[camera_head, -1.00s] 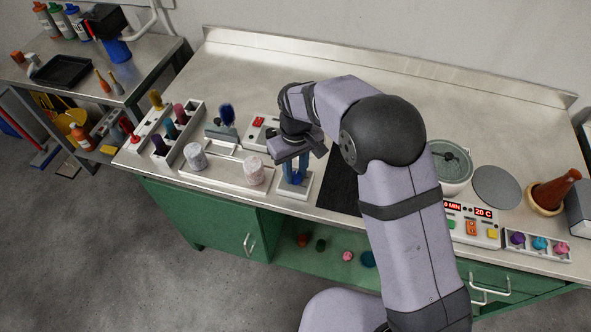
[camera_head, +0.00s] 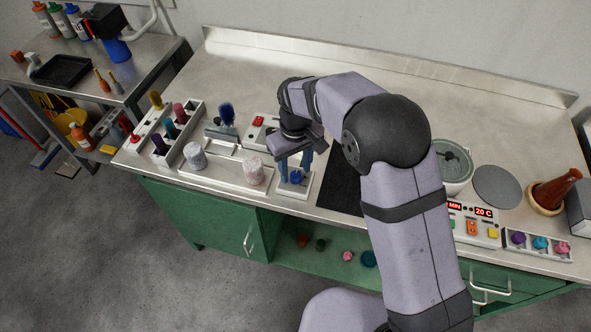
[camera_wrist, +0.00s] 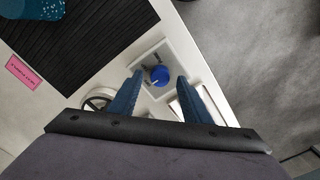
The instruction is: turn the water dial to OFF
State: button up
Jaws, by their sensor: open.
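The water dial is a small blue knob (camera_head: 296,177) on a white base plate (camera_head: 303,192) at the bench's front edge. In the wrist view the blue knob (camera_wrist: 159,76) carries a light pointer mark; its setting cannot be read. My gripper (camera_head: 295,172) points down over the knob with its blue fingers apart. In the wrist view my gripper (camera_wrist: 157,85) has one finger to each side of the knob, with gaps showing. I cannot tell how far the fingertips are above the plate.
A black ribbed mat (camera_head: 340,188) lies to the right. Beyond it are a bowl (camera_head: 453,165) and a control panel with red displays (camera_head: 470,222). The back of the bench is clear.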

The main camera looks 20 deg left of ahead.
aim_at(295, 175)
jog(key=shift+r+b, duration=0.75)
jog(key=shift+r, duration=2.4)
